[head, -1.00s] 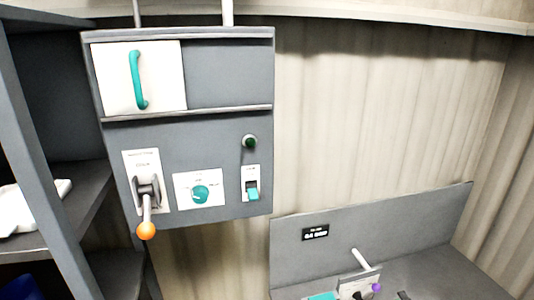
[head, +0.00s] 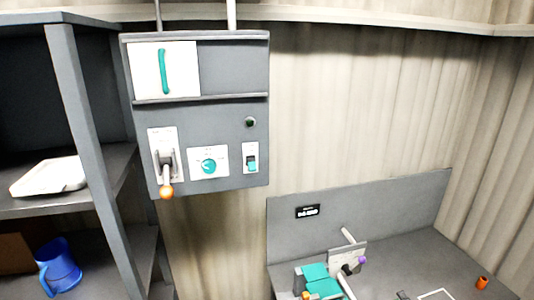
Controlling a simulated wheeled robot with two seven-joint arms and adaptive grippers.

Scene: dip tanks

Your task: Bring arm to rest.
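Neither of my grippers shows in the head view, and no part of my arms is clearly in sight. A grey control panel (head: 222,112) hangs on the wall. It has a white door with a teal handle (head: 162,71), a lever with an orange knob (head: 166,192) pointing down, a teal dial (head: 208,166), a teal switch (head: 252,163) and a dark green round lamp or button (head: 250,122).
Left is a grey shelf unit (head: 75,110) with a white tray (head: 50,176) and a blue mug (head: 59,267). Lower right is a grey bench (head: 420,262) with a backboard, teal device (head: 317,273), purple-knobbed box (head: 345,258) and small orange object (head: 482,282).

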